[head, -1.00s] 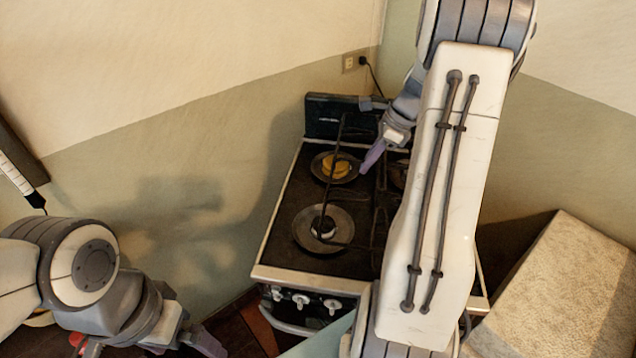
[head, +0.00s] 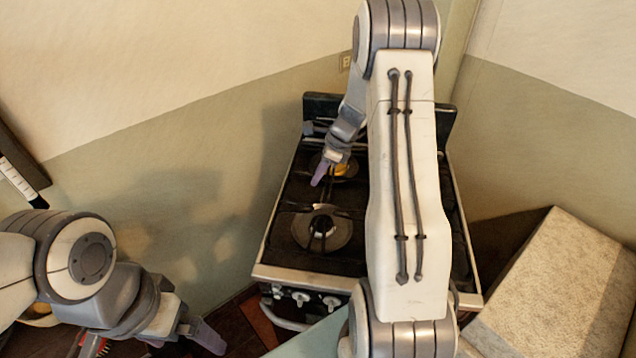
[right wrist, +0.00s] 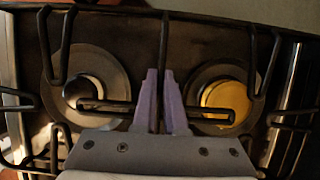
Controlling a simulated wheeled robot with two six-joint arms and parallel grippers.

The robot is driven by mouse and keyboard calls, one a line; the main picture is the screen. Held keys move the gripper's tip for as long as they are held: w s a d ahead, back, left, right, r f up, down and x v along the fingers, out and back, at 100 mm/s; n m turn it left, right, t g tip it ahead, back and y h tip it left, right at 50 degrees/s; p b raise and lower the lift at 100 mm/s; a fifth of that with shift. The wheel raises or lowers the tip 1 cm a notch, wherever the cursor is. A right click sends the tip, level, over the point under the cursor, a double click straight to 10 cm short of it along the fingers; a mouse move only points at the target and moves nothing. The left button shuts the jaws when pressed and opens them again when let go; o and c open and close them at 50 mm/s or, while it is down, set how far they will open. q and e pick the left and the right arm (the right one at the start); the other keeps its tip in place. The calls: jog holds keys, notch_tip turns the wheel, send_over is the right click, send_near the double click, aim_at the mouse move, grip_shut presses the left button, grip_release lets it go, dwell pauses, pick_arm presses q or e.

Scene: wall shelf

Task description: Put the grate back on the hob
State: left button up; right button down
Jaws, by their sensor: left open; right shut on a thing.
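The black hob (head: 285,235) is the top of a stove standing against the wall. My right gripper (head: 318,178) is shut on a dark bar of the grate (head: 298,207), above the left side of the hob. In the right wrist view the purple fingers (right wrist: 163,105) close around a bar of the grate (right wrist: 105,105), between two burners. The grate's bars lie across both left burners; I cannot tell whether it touches the hob. My right arm hides much of the hob's right side. My left gripper (head: 198,338) is open and empty, low at the left, away from the stove.
The front left burner (head: 322,232) and the rear burner with a yellow cap (head: 343,168) show under the grate. Knobs (head: 301,299) line the stove's front. A pale speckled block (head: 560,290) stands at the right. Walls close in behind.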

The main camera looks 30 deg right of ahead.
jog(key=shift+f, duration=1.5)
jog(key=shift+f, duration=0.1)
jog(key=c, duration=1)
grip_release()
